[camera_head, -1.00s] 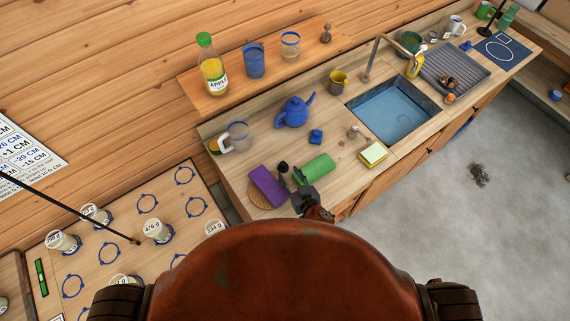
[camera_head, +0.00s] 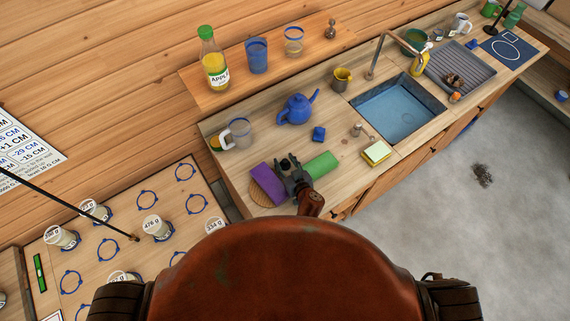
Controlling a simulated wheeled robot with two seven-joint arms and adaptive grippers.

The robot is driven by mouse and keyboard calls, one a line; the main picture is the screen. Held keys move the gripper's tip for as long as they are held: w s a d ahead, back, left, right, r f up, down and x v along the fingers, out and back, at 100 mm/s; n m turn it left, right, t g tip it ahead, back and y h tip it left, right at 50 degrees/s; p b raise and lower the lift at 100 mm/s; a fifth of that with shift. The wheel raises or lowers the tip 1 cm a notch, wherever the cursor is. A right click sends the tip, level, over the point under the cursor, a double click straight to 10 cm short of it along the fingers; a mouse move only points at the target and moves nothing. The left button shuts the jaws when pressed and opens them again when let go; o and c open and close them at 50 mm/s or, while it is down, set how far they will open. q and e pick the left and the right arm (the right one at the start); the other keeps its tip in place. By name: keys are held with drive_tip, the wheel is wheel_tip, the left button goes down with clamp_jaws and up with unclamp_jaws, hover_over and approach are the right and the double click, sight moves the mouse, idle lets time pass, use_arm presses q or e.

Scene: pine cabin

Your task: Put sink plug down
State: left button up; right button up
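My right gripper (camera_head: 289,169) is over the counter between the purple block and the green roll. A small black piece (camera_head: 285,163), which may be the sink plug, shows at its fingertips. I cannot tell whether the fingers grip it or are apart around it. The sink (camera_head: 398,108) is a blue basin farther right, with a bent tap (camera_head: 372,66) behind it. A small metal knob-like piece (camera_head: 357,129) stands on the counter left of the sink. My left gripper is not in view.

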drive_tip(key=shift+c, duration=0.3)
clamp_jaws()
